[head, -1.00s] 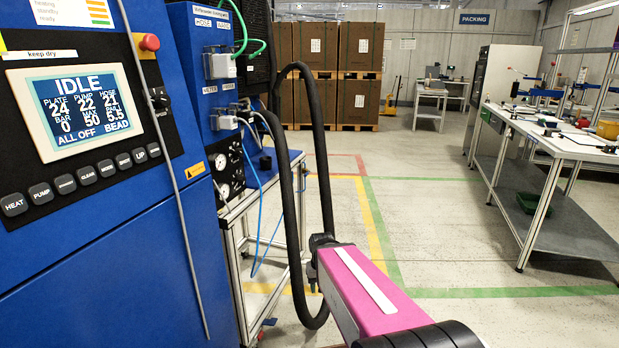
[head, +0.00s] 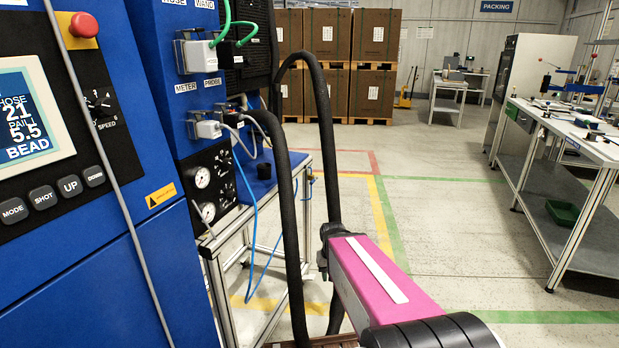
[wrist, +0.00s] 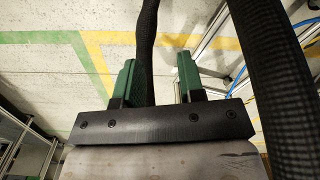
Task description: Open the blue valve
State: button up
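The blue machine cabinet (head: 95,285) stands at the left of the head view, with a control panel and screen. Beside it is a panel with two pressure gauges (head: 202,178). My gripper (wrist: 158,76) is open in the wrist view, its two green fingers apart with nothing held. A black hose (wrist: 145,45) shows between the fingers, nearer the left one; I cannot tell its depth. In the head view my gripper is hidden beyond my pink arm.
A thick black hose (head: 288,215) loops down beside a metal-framed cart (head: 216,290). A workbench (head: 572,135) stands at the right. Stacked cartons (head: 327,35) are at the back. The floor (head: 450,240) between is clear.

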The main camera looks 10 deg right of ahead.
jog(key=shift+w, duration=0.35)
jog(key=c, duration=0.5)
jog(key=w+r, duration=0.1)
jog(key=w, duration=0.2)
jog(key=w+r+n, duration=0.1)
jog(key=w, duration=0.3)
jog(key=w+r+n, duration=0.1)
jog(key=w, duration=0.3)
jog(key=shift+d+r, duration=0.1)
jog(key=shift+d, duration=0.05)
grip_shut()
jog(key=w+d+r+n+y, duration=0.1)
jog(key=w+r+n, duration=0.4)
jog(key=w+r, duration=0.8)
jog(key=w+d+r+n+t+y, duration=0.1)
jog(key=w+r+n, duration=0.4)
jog(key=w+r, duration=0.8)
jog(key=w+d, duration=0.1)
jog(key=w, duration=0.6)
jog(key=shift+r, duration=0.3)
